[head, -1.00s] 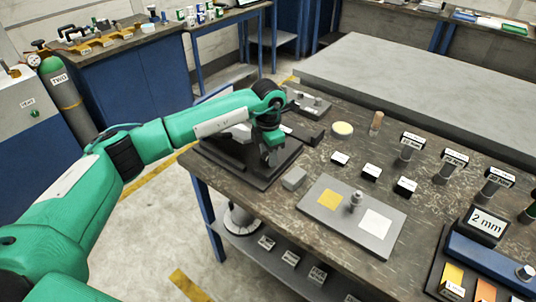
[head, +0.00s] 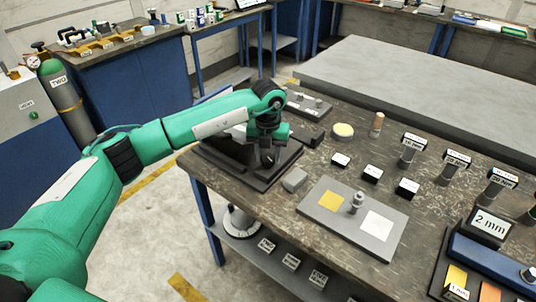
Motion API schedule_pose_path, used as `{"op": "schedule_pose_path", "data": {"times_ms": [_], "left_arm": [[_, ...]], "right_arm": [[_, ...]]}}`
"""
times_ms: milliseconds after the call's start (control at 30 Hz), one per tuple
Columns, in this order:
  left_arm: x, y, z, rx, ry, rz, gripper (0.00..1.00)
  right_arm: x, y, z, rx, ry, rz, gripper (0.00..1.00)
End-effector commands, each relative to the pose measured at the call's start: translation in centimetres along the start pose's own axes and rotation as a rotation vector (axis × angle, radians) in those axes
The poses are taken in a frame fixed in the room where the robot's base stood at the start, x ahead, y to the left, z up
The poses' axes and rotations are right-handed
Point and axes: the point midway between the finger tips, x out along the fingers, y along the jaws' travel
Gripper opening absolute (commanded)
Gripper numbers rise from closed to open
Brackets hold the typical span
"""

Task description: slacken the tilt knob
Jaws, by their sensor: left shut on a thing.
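My left gripper (head: 268,157) reaches down over the dark device with a flat black base (head: 262,178) at the near left corner of the bench. Its fingers are shut low on this device, on what seems to be the tilt knob. The knob itself is hidden by the fingers and too small to make out. My wrist and forearm cover much of the device. My right gripper is not in view.
A grey plate (head: 340,232) with yellow and white squares and a small post lies nearer the front. A cream disc (head: 343,130) and several labelled black blocks stand further right.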

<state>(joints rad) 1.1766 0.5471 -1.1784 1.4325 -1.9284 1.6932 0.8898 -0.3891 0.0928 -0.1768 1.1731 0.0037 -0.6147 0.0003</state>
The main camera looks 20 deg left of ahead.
Motion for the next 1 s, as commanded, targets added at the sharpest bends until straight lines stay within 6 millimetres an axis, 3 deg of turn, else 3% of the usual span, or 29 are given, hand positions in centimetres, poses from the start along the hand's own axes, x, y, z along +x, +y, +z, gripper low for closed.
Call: {"op": "schedule_pose_path", "data": {"times_ms": [400, 900, 933, 1000], "left_arm": [[-0.19, 0.01, 0.12, -0.157, -0.004, -0.001, 0.17], [-0.23, 0.03, 0.14, -0.171, -0.005, -0.001, 0.17], [-0.23, 0.03, 0.15, -0.171, -0.005, -0.001, 0.46], [-0.21, 0.03, 0.13, -0.171, -0.004, -0.001, 0.60]], "right_arm": [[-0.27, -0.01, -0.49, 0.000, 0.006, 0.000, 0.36], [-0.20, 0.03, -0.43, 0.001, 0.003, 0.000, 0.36], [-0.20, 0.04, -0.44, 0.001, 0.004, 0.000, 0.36], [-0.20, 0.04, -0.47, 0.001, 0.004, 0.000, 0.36]]}}
